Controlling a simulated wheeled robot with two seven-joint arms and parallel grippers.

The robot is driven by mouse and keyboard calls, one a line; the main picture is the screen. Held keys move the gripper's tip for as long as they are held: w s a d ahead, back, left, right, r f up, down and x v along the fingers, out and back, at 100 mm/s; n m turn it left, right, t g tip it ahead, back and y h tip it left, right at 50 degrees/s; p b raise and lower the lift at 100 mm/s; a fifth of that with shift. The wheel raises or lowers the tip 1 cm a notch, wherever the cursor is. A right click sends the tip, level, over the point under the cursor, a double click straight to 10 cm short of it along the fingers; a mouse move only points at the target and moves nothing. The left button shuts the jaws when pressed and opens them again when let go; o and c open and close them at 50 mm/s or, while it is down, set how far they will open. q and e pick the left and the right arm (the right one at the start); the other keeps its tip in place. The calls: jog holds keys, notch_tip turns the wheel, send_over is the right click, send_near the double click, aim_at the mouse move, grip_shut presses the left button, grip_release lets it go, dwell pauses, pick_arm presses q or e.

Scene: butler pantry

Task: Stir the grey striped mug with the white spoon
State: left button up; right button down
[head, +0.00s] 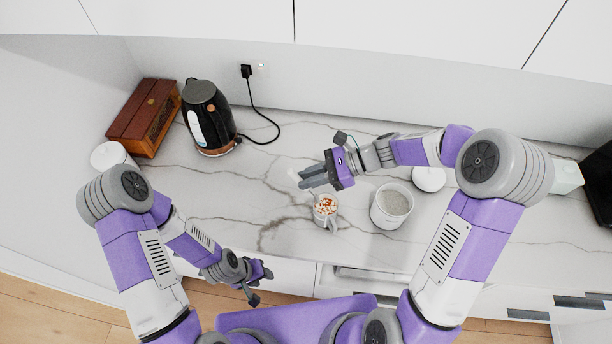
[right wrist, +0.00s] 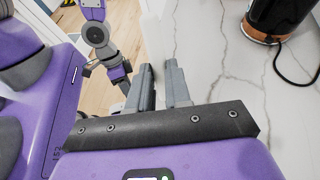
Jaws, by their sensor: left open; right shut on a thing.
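The grey striped mug (head: 334,222) stands on the marble counter near its front edge, with red, orange and white bits showing inside. My right gripper (head: 305,177) is just behind the mug, its fingers pointing left, shut on the white spoon (head: 292,174). The spoon shows as a pale, blurred shape at the fingertips, and also beyond them in the right wrist view (right wrist: 154,35). Its lower end is hard to make out near the mug's rim, so I cannot tell whether it is inside. My left gripper (head: 263,284) is open and empty in front of the counter edge.
A white canister (head: 380,215) with grey contents stands right of the mug, a round white lid (head: 429,179) behind it. The counter's middle left is clear.

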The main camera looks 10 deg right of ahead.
aim_at(315, 195)
jog(key=shift+d+f+b, duration=0.25)
jog(key=shift+f+b, duration=0.15)
jog(key=shift+f, duration=0.2)
jog(key=shift+d+f+b, duration=0.25)
jog(key=shift+f+b, duration=0.1)
jog(key=shift+f, duration=0.2)
jog(key=shift+d+f+b, duration=0.45)
jog(key=shift+f+b, duration=0.05)
jog(key=shift+f, duration=0.45)
jog(key=shift+d+f+b, duration=0.45)
jog(key=shift+f+b, duration=0.1)
jog(key=shift+f, duration=0.45)
jog(key=shift+d+f+b, duration=0.45)
jog(key=shift+f+b, duration=0.05)
jog(key=shift+f, duration=0.45)
